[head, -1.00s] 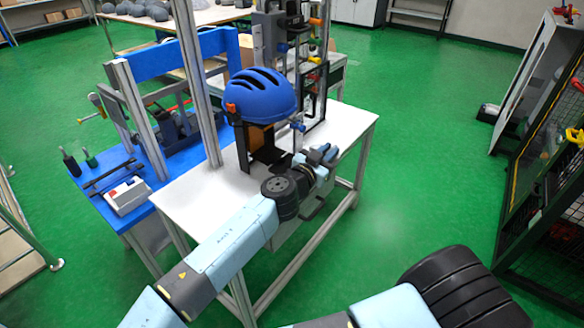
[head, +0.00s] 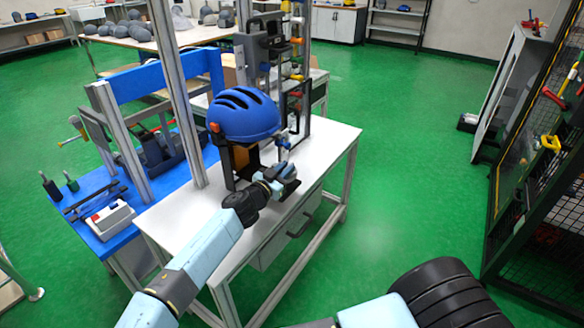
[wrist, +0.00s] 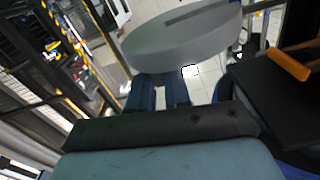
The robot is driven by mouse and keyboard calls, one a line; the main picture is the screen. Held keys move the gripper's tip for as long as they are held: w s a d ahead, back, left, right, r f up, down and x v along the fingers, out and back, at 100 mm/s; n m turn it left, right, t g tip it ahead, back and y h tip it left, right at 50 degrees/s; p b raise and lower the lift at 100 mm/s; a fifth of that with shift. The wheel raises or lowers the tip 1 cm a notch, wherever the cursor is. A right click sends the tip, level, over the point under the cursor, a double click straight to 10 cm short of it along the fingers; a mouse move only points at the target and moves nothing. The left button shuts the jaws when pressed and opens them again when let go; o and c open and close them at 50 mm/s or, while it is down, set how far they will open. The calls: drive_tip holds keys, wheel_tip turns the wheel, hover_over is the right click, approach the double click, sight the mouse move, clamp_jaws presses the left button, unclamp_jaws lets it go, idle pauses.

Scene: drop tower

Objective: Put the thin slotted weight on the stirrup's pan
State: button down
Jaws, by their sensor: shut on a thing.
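A grey slotted disc weight (wrist: 180,38) fills the top of the wrist view. Its dark straight slot shows on its upper face. My gripper (wrist: 158,92) is shut on the near edge of the weight. In the head view my gripper (head: 288,176) is above the white table, just right of and below the blue helmet (head: 244,115). The weight cannot be made out there. The stirrup and its pan cannot be told apart from the dark parts under the helmet and behind my arm.
A black stand with an orange-brown part (head: 240,158) is under the helmet; a black block (wrist: 278,95) is close at right in the wrist view. The white table (head: 180,212) is clear at front left. A mesh cage stands far right.

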drive_tip(key=shift+w+a+f, duration=0.25)
drive_tip(key=shift+w+f, duration=0.1)
drive_tip(key=shift+f, duration=0.15)
drive_tip(key=shift+w+a+f, duration=0.2)
drive_tip(key=shift+w+f, duration=0.15)
drive_tip(key=shift+f, duration=0.1)
drive_tip(key=shift+w+a+f, duration=0.1)
drive_tip(key=shift+f, duration=1.6)
drive_tip(key=c, duration=1.1)
unclamp_jaws()
drive_tip(key=v, duration=1.2)
